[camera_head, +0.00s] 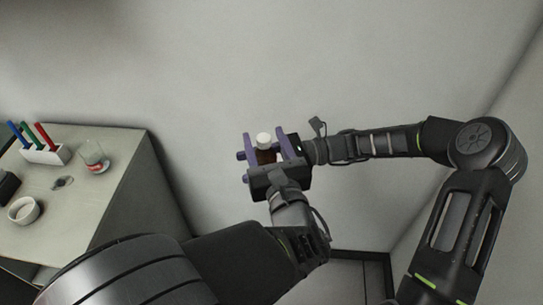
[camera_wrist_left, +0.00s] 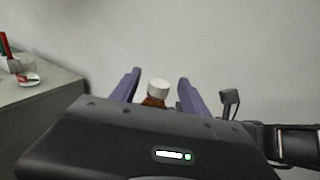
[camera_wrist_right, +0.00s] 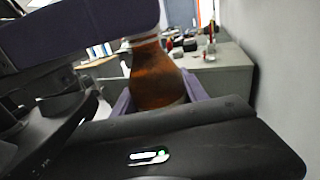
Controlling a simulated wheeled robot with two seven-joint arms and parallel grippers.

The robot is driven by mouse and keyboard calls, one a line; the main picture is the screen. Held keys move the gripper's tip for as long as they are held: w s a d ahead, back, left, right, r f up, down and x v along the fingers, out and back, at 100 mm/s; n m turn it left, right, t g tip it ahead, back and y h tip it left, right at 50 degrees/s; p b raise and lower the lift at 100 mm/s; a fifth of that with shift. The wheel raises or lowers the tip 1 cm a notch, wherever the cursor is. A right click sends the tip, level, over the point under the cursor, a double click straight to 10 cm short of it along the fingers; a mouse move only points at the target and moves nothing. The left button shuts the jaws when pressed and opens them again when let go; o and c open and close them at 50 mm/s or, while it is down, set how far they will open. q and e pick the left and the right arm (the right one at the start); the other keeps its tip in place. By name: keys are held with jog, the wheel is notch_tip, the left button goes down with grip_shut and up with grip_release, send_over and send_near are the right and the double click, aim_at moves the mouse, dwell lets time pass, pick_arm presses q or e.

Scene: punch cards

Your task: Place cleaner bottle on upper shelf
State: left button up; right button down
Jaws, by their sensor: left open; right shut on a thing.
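The cleaner bottle, brown with a white cap (camera_head: 264,139), is in the air between my two grippers. My right gripper (camera_head: 243,167) comes in from the right and is shut on the bottle. My left gripper (camera_head: 265,135) is open, with its purple fingers on either side of the bottle. The left wrist view shows the bottle's cap and brown neck (camera_wrist_left: 157,88) between those spread fingers. In the right wrist view the brown body (camera_wrist_right: 158,75) stands between the right fingers, its top hidden by a purple finger of my left gripper. No upper shelf is seen.
Plain wall lies behind the grippers. The air around the bottle is free apart from my arms.

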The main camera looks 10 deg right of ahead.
pick_arm(q)
jog(key=shift+w+a, duration=0.15)
jog(key=shift+w, duration=1.95)
jog(key=shift+c, duration=0.2)
grip_shut()
pick_arm(e)
jog(key=c, duration=0.5)
grip_release()
jog(key=w+d, duration=0.1)
jog(key=d, duration=1.1)
